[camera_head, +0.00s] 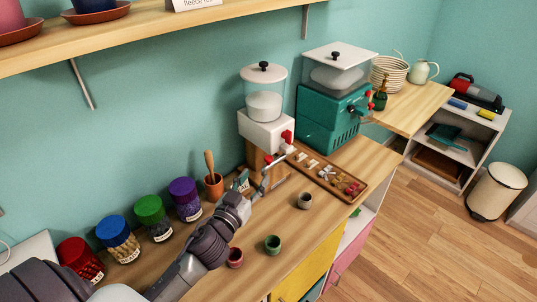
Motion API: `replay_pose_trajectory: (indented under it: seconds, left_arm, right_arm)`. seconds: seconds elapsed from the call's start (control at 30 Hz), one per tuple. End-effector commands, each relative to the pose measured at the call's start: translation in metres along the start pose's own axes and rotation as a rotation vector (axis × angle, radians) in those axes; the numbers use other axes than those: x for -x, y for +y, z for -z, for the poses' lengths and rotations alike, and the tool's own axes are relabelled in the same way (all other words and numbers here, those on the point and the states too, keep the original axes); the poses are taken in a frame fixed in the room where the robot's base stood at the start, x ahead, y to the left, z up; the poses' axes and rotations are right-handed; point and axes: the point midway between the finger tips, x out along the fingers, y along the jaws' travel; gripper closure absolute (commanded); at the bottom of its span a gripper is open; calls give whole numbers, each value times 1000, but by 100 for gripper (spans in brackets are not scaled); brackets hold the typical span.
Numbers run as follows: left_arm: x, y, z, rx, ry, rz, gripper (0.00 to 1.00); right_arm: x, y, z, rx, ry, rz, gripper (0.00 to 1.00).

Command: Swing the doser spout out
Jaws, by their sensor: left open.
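The doser stands against the teal wall, with a clear lidded hopper (265,103) over a white body (262,132) on a wooden stand. A red part (287,136) sits on the right of its body. A small pale, spout-like part with a red end shows just below; I cannot tell its exact shape or angle. My left gripper (268,180) is open in front of the wooden stand, a little below the red parts. Its fingers are small and overlap the stand, so I cannot tell whether they touch anything. My right gripper is out of view.
A teal machine (333,115) stands right of the doser. A wooden tray (325,175) of small items lies in front. Small cups, including a grey one (304,200) and a green one (272,244), stand near the counter edge. Several lidded jars (154,217) line the left.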

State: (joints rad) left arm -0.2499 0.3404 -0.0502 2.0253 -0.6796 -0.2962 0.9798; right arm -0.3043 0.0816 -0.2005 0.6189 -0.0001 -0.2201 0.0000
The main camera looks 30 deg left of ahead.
Motion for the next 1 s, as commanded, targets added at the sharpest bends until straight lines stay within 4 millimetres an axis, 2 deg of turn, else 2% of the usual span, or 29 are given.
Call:
replay_pose_trajectory:
  seconds: [0.07,0.17,0.3,0.43,0.6,0.9,1.0]
  left_arm:
    - [-20,-1,5,-4,3,2,51]
    - [-42,-1,4,-3,1,2,51]
    - [-68,-1,3,-1,0,2,51]
    - [-86,-1,1,-1,-1,2,51]
    - [-97,0,0,-2,-1,2,51]
    - [-99,0,0,-1,-2,2,51]
    - [-99,0,0,-1,-2,2,68]
  right_arm:
    - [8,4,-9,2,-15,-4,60]
    - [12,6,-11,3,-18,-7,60]
    - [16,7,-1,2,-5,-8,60]
    - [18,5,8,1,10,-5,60]
    - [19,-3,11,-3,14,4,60]
    - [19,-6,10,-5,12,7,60]
    - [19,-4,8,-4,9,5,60]
